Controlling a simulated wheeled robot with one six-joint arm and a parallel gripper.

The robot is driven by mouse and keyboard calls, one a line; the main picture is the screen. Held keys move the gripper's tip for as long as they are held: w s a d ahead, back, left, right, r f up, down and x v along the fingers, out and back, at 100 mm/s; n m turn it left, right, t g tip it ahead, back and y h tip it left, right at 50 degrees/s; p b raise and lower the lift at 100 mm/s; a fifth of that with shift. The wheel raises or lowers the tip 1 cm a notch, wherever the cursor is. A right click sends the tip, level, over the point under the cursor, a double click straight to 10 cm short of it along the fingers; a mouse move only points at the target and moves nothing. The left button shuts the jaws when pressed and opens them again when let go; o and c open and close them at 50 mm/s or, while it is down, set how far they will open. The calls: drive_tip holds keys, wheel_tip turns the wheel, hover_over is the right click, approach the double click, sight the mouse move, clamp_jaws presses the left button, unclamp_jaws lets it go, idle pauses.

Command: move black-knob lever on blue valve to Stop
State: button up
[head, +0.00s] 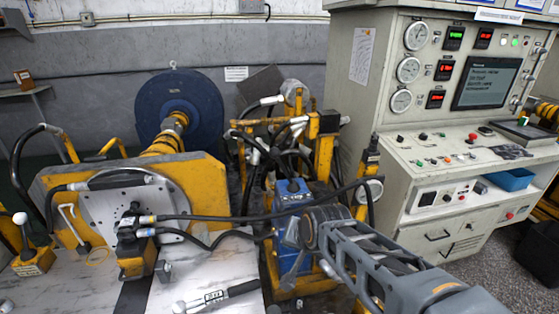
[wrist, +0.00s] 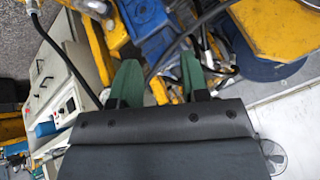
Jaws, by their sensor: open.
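The blue valve (head: 292,192) stands in the centre of the head view, in front of the yellow frame. A small dark knob (head: 293,185) shows at its top; I cannot read the lever's position or any Stop mark. My gripper (head: 298,234) is in front of the blue body, partly covering it. In the wrist view my gripper (wrist: 158,70) shows two green fingers spread apart with nothing held between them. Blue parts (wrist: 148,22) lie beyond the fingertips there. The black-knob lever cannot be made out in the wrist view.
Black hoses (head: 225,217) run across in front of the valve and close to my gripper. A yellow machine with a steel plate (head: 105,215) stands left. A grey control console (head: 430,165) stands right. A white-knob lever (head: 22,235) is at far left.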

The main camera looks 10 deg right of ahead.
drive_tip(key=w+a+m+t+b, duration=0.2)
drive_tip(key=w+m+t, duration=0.3)
drive_tip(key=w+m, duration=0.55)
drive_tip(key=m+t+h+b, duration=0.2)
drive_tip(key=m+t+h, duration=0.35)
drive_tip(key=m, duration=1.25)
approach(280, 164)
drive_tip(key=shift+t+y, duration=0.25)
drive_tip(key=shift+y, duration=0.1)
drive_tip(key=p+x, duration=0.1)
drive_tip(key=x, duration=0.5)
drive_tip(key=p+x, duration=0.2)
drive_tip(key=x, duration=0.4)
drive_tip(key=shift+w+d+f, duration=0.15)
drive_tip(key=shift+w+d, duration=0.15)
clamp_jaws()
